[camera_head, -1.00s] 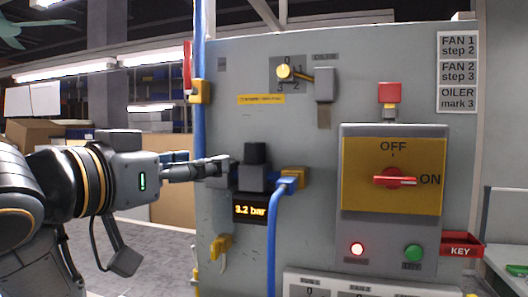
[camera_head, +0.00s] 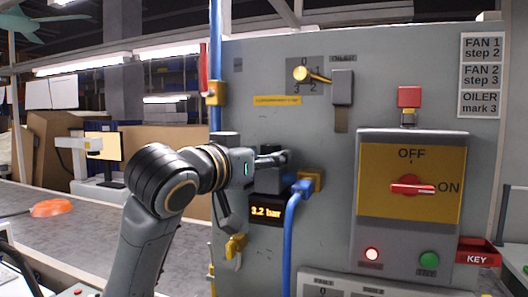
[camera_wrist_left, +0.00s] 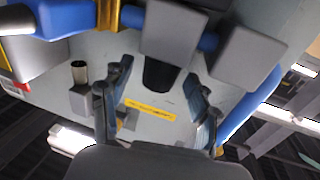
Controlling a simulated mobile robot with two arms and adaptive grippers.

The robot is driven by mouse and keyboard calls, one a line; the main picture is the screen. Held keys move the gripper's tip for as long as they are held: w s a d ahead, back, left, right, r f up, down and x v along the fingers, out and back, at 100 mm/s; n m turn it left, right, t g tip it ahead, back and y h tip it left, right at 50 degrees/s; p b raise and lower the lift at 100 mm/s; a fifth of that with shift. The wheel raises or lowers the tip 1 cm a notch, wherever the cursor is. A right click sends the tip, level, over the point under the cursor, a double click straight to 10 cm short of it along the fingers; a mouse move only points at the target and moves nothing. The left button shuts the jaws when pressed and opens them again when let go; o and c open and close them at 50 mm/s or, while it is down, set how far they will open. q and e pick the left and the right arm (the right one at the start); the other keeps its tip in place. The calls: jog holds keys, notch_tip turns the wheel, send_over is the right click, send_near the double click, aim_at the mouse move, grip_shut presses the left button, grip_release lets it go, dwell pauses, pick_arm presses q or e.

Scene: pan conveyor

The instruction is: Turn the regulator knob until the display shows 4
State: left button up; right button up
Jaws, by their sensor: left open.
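The pressure display (camera_head: 265,211) on the grey panel reads 3.2 bar. The regulator's dark body (camera_head: 272,182) sits just above it. My left gripper (camera_head: 272,160) is at the top of the regulator in the head view and hides the knob there. In the left wrist view the black regulator knob (camera_wrist_left: 158,76) shows below a grey block. The fingers of my left gripper (camera_wrist_left: 157,88) are open, one on each side of the knob, with gaps visible between knob and fingers. My right gripper is not in view.
A blue hose with its connector (camera_head: 303,188) is close to the regulator's right side. A yellow selector lever (camera_head: 312,75) is above, and a yellow valve handle (camera_head: 236,246) is below. The yellow switch box with a red handle (camera_head: 411,188) stands to the right.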

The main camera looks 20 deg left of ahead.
pick_arm(q)
jog(key=shift+w, duration=0.15)
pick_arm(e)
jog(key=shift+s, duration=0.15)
pick_arm(q)
jog(key=c, duration=1.2)
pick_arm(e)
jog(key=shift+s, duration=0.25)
pick_arm(q)
jog(key=shift+a+m+h, duration=0.1)
jog(key=shift+m+h, duration=0.2)
jog(key=shift+h, duration=0.1)
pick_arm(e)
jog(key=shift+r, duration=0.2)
